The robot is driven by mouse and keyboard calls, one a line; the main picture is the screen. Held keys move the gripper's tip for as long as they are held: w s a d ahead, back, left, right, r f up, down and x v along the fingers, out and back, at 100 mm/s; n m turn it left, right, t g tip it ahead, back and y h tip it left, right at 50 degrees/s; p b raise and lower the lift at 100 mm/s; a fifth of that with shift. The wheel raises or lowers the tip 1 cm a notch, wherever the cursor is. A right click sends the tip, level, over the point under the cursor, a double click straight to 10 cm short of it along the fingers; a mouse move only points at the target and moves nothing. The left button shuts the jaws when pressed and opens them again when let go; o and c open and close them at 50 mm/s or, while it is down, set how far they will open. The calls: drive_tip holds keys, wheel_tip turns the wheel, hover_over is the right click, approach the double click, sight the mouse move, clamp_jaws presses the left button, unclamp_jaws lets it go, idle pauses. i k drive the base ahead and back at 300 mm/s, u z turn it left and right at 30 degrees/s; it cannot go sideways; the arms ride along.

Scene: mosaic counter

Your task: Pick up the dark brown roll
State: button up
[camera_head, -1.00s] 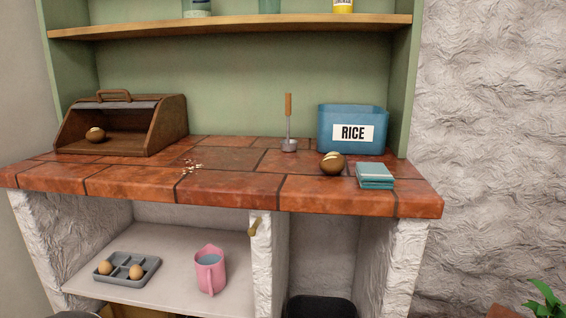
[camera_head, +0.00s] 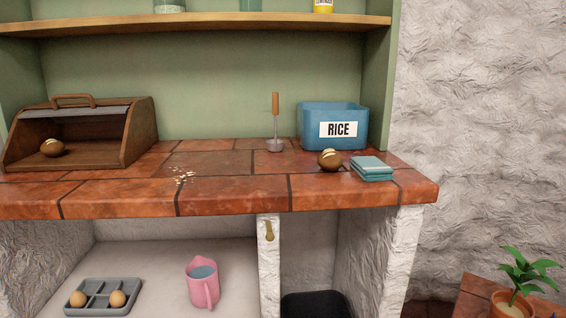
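A dark brown roll (camera_head: 329,160) with pale marks on top sits on the tiled counter (camera_head: 235,197), in front of the blue rice bin and left of the folded teal cloths. A second brown roll (camera_head: 53,147), similar in look, lies inside the open wooden bread box (camera_head: 138,137) at the left. I cannot tell for sure which of the two is darker. My gripper is not in view.
A blue RICE bin (camera_head: 352,112), teal cloths (camera_head: 371,167) and an upright ladle (camera_head: 275,130) stand near the counter roll. Pale crumbs (camera_head: 183,175) lie mid-counter. Below are a pink jug (camera_head: 203,287) and a grey egg tray (camera_head: 104,306). A potted plant (camera_head: 515,300) stands lower right.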

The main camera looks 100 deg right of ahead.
sight(330, 160)
drive_tip(key=z, duration=0.05)
drive_tip(key=i, duration=0.55)
drive_tip(key=z, duration=4.2)
